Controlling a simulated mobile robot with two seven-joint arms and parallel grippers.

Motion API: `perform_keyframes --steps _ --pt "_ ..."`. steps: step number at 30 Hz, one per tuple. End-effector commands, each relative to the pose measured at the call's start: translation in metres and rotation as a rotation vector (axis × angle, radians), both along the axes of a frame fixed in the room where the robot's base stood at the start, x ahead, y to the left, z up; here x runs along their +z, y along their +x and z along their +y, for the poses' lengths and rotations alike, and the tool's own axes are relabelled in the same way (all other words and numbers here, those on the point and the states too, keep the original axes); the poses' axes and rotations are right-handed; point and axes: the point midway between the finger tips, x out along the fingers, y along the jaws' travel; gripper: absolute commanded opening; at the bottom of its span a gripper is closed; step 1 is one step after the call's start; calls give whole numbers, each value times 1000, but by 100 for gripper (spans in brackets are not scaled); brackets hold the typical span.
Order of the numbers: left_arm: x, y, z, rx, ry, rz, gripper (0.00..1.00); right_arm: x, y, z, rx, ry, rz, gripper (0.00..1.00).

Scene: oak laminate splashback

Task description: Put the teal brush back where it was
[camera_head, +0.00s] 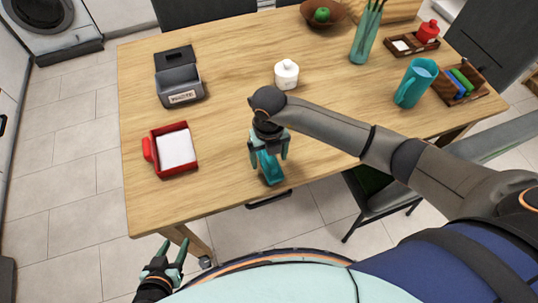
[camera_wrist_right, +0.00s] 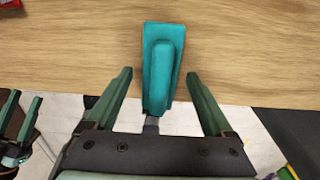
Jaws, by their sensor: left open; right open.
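The teal brush (camera_head: 271,172) lies at the front edge of the wooden table. In the right wrist view the brush (camera_wrist_right: 161,60) lies lengthwise between my fingers, with its near end reaching past the table edge. My right gripper (camera_head: 270,150) points down at the brush. In the wrist view my right gripper (camera_wrist_right: 161,75) is open, with one finger on each side of the brush and a visible gap to both. My left gripper (camera_head: 173,250) is open and empty, off the table at the lower left; its fingers also show at the left in the wrist view.
A red tray with a white sheet (camera_head: 187,168) stands left of the brush. A grey labelled box (camera_head: 180,87), white jar (camera_head: 286,74), teal pitcher (camera_head: 411,85) and teal vase (camera_head: 362,45) stand farther back. A chair (camera_head: 385,192) is at the front right. Bare table surrounds the brush.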

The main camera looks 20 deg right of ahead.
Motion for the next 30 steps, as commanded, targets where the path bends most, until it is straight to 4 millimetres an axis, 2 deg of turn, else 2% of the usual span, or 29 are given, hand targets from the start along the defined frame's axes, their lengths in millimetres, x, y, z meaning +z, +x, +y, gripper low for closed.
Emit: perform_keyframes --steps 5,8,15,21,25,30 --pt "2 0 0 0 0 0 50 10 1 0 0 1 -3 87" --pt "2 0 0 0 0 0 50 26 1 0 2 1 -5 87" --pt "-2 0 0 0 0 0 50 79 1 0 2 0 -5 87" --pt "-4 0 0 0 0 0 50 111 1 0 -1 1 -3 87" --pt "-5 0 0 0 0 0 50 121 0 0 0 0 -1 87" --pt "-5 0 0 0 0 1 50 124 0 0 0 0 0 87"
